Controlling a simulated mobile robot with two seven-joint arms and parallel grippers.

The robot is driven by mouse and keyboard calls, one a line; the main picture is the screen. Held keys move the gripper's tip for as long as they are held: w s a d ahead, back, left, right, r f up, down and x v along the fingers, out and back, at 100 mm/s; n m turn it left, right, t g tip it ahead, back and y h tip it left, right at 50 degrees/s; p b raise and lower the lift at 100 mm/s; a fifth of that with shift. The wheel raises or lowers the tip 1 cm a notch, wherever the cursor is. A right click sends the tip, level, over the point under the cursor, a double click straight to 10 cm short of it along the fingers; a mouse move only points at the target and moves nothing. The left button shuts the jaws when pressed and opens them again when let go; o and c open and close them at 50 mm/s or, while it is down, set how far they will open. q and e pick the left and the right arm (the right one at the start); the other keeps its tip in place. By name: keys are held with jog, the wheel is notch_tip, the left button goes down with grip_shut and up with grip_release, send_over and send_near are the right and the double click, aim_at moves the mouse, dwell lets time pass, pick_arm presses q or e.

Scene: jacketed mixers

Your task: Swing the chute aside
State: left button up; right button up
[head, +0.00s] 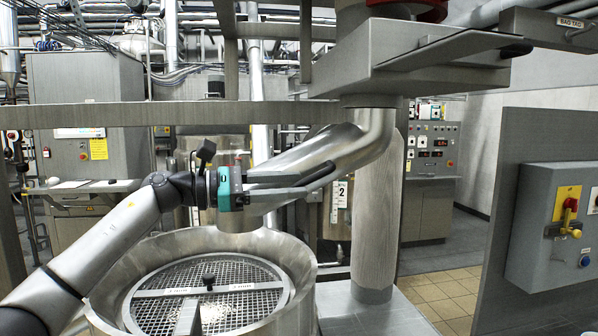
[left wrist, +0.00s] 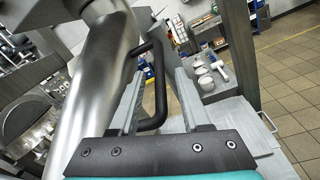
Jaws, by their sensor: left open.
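The chute (head: 345,148) is a bare metal pipe that slopes from under the grey hopper box down to the left. Its lower mouth (head: 240,219) hangs over the rim area of the round mixer (head: 305,262), which has a mesh grate (head: 215,290). A black bar handle (left wrist: 159,85) sits on the chute's side. My left gripper (head: 303,184) is open, beside the chute at the handle. In the left wrist view its fingers (left wrist: 158,78) stand on either side of the handle, with a gap; contact cannot be told. My right gripper is not in view.
A grey post (head: 375,215) stands right of the mixer. The hopper box (head: 410,65) with a flat plate overhangs above. A horizontal rail (head: 170,113) crosses behind my arm. A switch box (head: 560,225) is on a panel at right. Tiled floor (head: 445,290) lies between.

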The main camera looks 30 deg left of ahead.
pick_arm(q)
jog(key=shift+x, duration=1.05)
grip_shut()
dwell(0.7)
